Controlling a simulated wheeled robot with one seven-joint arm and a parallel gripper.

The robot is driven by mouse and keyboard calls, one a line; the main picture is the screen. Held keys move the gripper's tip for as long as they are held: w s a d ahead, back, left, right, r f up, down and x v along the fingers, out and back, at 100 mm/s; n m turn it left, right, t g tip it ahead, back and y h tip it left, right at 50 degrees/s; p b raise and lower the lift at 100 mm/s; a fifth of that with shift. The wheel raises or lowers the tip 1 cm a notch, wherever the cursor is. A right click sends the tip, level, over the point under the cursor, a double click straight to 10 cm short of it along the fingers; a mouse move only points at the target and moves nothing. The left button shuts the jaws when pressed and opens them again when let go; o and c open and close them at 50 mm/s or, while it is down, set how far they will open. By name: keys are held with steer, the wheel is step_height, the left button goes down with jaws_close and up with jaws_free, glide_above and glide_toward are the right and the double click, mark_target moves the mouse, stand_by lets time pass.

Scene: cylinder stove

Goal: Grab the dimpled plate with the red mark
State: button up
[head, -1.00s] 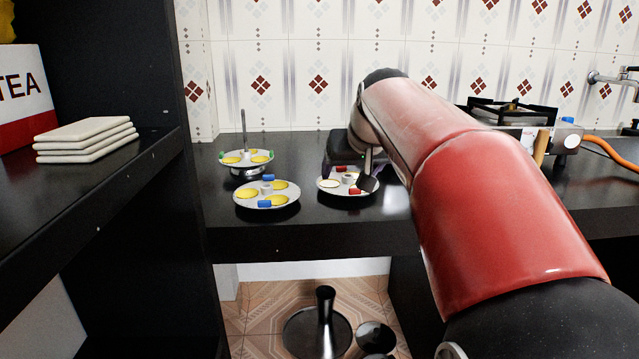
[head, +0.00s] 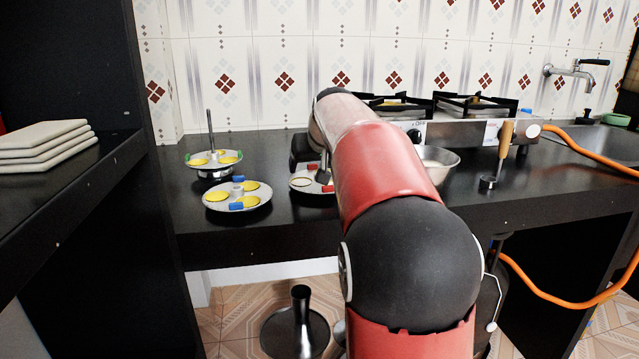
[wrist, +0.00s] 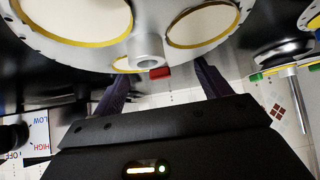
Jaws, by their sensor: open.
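The dimpled plate with red marks (head: 301,183) lies on the black counter, its right part hidden by my arm. Its shallow yellow-rimmed dimples, central hub and one red mark fill the top of the wrist view (wrist: 148,48). My gripper (wrist: 166,70) is open, its two dark fingers pointing at this plate, with the red mark appearing between the tips. I cannot tell whether the rim is between the fingers. In the head view my arm mostly hides the gripper. A similar plate with blue marks (head: 221,209) lies just left. A green-marked one (head: 187,161) sits behind it, with an upright rod.
The stove (head: 465,131) stands at the back right, with a metal bowl (head: 443,158) and a wooden-handled tool (head: 505,140) in front. An orange hose (head: 580,150) runs right. A dark shelf with stacked white tiles (head: 40,148) stands left. The counter's front left is clear.

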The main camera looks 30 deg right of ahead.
jaws_close()
stand_by(0.5)
steer(key=shift+r, duration=0.15)
